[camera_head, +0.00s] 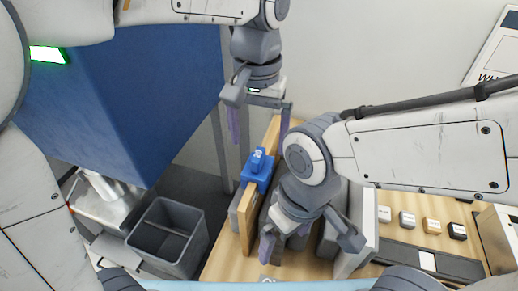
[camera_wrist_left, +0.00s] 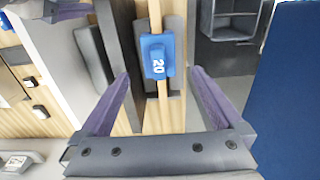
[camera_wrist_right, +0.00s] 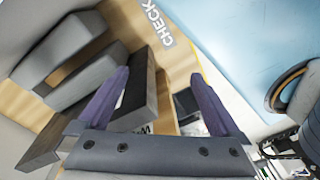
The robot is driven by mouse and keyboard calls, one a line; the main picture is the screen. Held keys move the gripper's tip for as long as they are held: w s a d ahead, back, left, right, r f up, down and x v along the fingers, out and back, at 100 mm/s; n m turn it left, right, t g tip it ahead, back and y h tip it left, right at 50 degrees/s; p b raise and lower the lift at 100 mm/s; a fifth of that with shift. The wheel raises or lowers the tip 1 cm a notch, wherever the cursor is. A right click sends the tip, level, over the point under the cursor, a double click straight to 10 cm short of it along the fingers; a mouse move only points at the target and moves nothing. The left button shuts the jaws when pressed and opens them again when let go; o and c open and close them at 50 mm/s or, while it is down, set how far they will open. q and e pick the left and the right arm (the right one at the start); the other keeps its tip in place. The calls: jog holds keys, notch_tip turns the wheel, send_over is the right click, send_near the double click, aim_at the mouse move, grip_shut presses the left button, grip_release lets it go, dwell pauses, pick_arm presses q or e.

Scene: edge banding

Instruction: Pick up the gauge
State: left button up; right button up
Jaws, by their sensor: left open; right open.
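The blue gauge (camera_head: 258,168), marked 20, sits over the top edge of an upright wooden board (camera_head: 250,215). It also shows in the left wrist view (camera_wrist_left: 157,56), roughly centred between the fingertips. My left gripper (camera_head: 260,137) points down, open and empty, above the gauge and apart from it. My right gripper (camera_wrist_right: 160,74) is open and empty, lower and to the right, over the grey blocks on the table; in the head view its arm partly hides it.
Grey blocks (camera_wrist_right: 85,78) flank the board and stand beside it on the wooden table (camera_head: 220,262). A grey divided bin (camera_head: 199,252) is at the lower left. A large blue panel (camera_head: 140,85) stands at the left. Several small labelled blocks (camera_head: 431,226) lie at the right.

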aim_at(257, 154)
pick_arm(q)
notch_tip(257, 154, down, 2)
jog(key=f, duration=0.2)
jog(key=f+p, duration=0.1)
jog(key=f, duration=0.1)
jog(key=shift+s+a, duration=0.1)
jog(key=shift+s, duration=0.2)
jog(key=shift+f, duration=0.65)
grip_shut()
jog(key=shift+r, duration=0.1)
